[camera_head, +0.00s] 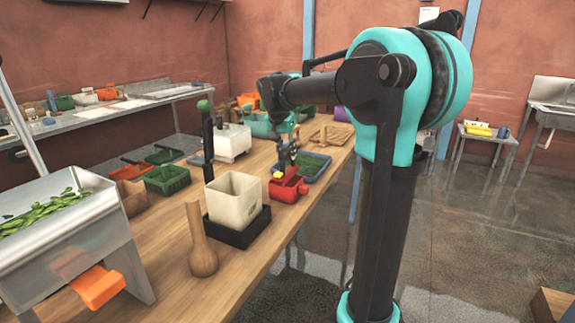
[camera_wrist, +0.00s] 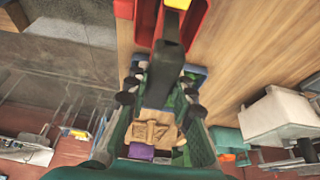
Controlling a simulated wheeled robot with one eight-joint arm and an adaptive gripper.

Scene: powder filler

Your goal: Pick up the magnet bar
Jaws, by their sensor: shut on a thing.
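My gripper (camera_head: 286,152) hangs over the table beside the red bin (camera_head: 289,188). In the wrist view, its fingers (camera_wrist: 163,88) are closed about a dark bar-like piece (camera_wrist: 168,65), which I take to be the magnet bar. The piece reaches up the wrist view toward the red bin (camera_wrist: 199,22). A yellow part (camera_wrist: 178,4) shows at its far end, and a small yellow spot (camera_head: 277,174) shows below the gripper in the head view. The fingers hide part of the piece. I cannot tell whether its far end touches the bin.
A green-filled blue tray (camera_head: 313,163) lies just behind the gripper. A cream container (camera_head: 234,198) on a black base, a wooden pestle (camera_head: 201,240) and a white device (camera_head: 232,142) stand to the left. A metal hopper (camera_head: 60,225) is at front left. Bare tabletop (camera_head: 170,230) lies between.

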